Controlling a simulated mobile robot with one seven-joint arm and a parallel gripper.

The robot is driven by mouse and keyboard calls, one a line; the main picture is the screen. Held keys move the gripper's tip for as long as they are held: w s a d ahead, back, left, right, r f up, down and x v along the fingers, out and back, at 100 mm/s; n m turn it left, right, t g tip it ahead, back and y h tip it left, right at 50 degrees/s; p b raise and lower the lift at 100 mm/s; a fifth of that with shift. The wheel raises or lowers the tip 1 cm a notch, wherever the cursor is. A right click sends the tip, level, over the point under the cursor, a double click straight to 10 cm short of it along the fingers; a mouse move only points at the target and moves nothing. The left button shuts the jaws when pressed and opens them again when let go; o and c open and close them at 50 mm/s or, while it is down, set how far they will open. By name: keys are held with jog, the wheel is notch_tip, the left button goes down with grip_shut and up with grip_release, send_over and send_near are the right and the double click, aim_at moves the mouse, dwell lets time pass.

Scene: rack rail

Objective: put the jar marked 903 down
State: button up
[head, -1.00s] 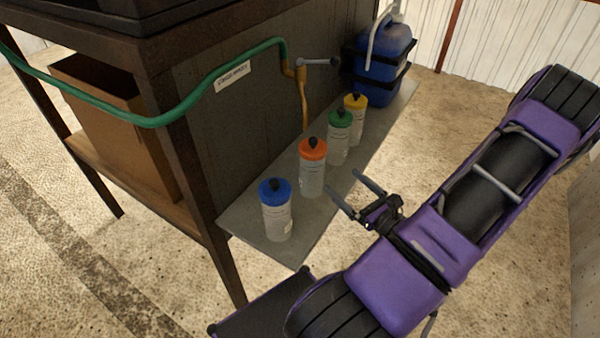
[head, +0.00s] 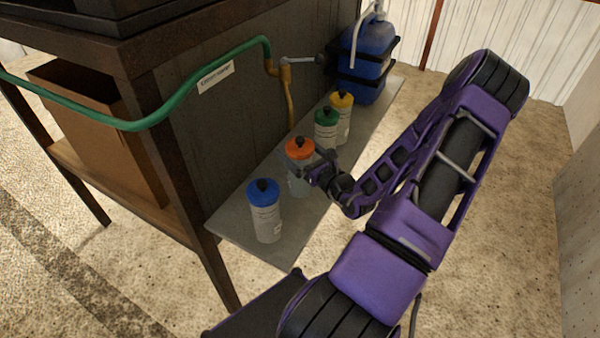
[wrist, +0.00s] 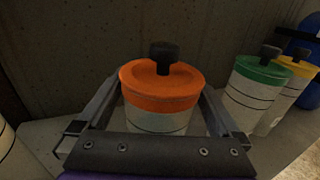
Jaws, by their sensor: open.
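The orange-lidded jar (head: 298,178) stands upright on the grey shelf (head: 275,254), between the blue-lidded jar (head: 265,215) and the green-lidded jar (head: 326,130). My gripper (head: 305,175) is at the orange-lidded jar. In the wrist view my gripper (wrist: 160,112) has its fingers apart, one on each side of the orange-lidded jar (wrist: 160,90), just below the lid. I cannot tell whether they touch it. The number 903 cannot be read on any jar.
A yellow-lidded jar (head: 342,112) and a blue canister (head: 370,60) stand farther along the shelf. A dark wall panel (head: 215,130) rises behind the jars, with a green hose (head: 150,120) and a brass pipe (head: 289,100). The shelf's near front corner is clear.

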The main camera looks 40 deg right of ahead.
jog(key=shift+w, duration=0.7)
grip_shut()
